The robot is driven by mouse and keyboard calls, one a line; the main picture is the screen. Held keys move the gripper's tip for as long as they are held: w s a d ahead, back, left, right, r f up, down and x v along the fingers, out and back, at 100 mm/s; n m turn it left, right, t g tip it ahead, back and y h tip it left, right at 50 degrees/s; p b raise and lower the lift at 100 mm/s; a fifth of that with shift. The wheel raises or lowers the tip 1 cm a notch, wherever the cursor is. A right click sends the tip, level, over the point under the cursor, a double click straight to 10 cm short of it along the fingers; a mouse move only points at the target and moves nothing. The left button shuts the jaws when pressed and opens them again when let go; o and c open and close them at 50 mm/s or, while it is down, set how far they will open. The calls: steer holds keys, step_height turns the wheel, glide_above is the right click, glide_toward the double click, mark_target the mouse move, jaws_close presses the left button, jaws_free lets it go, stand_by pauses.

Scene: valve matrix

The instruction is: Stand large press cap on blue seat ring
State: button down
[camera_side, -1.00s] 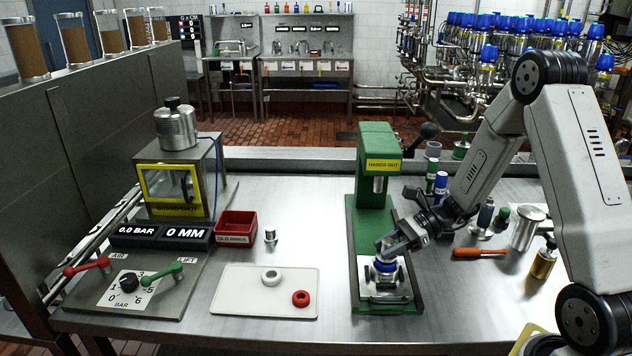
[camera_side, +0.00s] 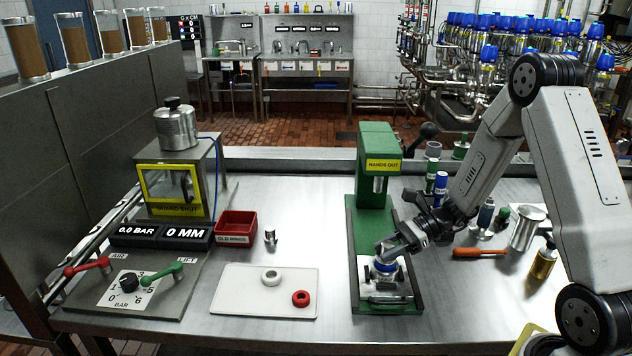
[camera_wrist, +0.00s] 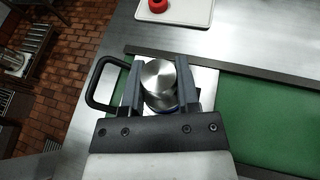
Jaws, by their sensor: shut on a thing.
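The large press cap (camera_wrist: 158,75) is a round, bare-metal piece between the two fingers of my gripper (camera_wrist: 159,88) in the wrist view. My gripper (camera_side: 388,250) is shut on it above the front end of the green press base. The blue seat ring (camera_side: 385,265) shows as a blue band on the metal fixture just below my fingers. In the wrist view only a small blue edge (camera_wrist: 174,109) shows beneath the cap. My fingers hide much of the cap in the side view, and I cannot tell whether it touches the ring.
The green press (camera_side: 379,168) stands behind my gripper. A white tray (camera_side: 240,298) with a white ring and a red ring lies to the left. A red bin (camera_side: 236,226) and gauge rig are farther left. Bottles and an orange-handled tool (camera_side: 480,252) lie to the right.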

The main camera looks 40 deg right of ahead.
steer(key=shift+f, duration=0.15)
stand_by(0.3)
steer(key=shift+c, duration=1.3)
jaws_free()
steer(key=shift+d, duration=0.1)
steer(key=v, duration=0.7)
steer(key=shift+s+d, duration=0.2)
steer(key=shift+d, duration=0.05)
